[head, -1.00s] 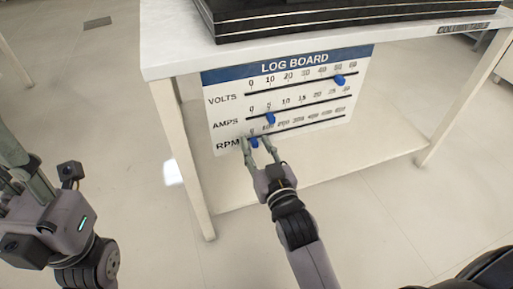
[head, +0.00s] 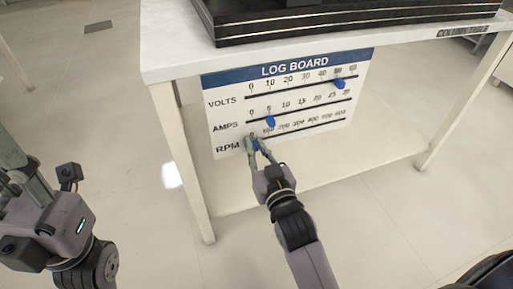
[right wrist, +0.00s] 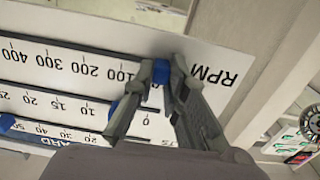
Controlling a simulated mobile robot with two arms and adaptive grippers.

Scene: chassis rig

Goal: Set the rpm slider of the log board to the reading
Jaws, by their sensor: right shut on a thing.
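The log board (head: 222,130) hangs on the front of the table, with VOLTS, AMPS and RPM scales. The blue rpm slider knob (head: 257,146) is at the low left end of the RPM scale, around 0. In the right wrist view the board is upside down, and the rpm knob (right wrist: 158,72) sits between my fingers. My right gripper (head: 257,143) is shut on this knob; its fingers hide the 0 mark. My left gripper (head: 22,170) is at the left edge, away from the board, partly cut off.
The amps knob (head: 271,121) is near 5 and the volts knob (head: 340,83) near 50. A black case (head: 300,22) lies on the white table (head: 170,50). A table leg (head: 185,160) stands left of the board. The floor in front is clear.

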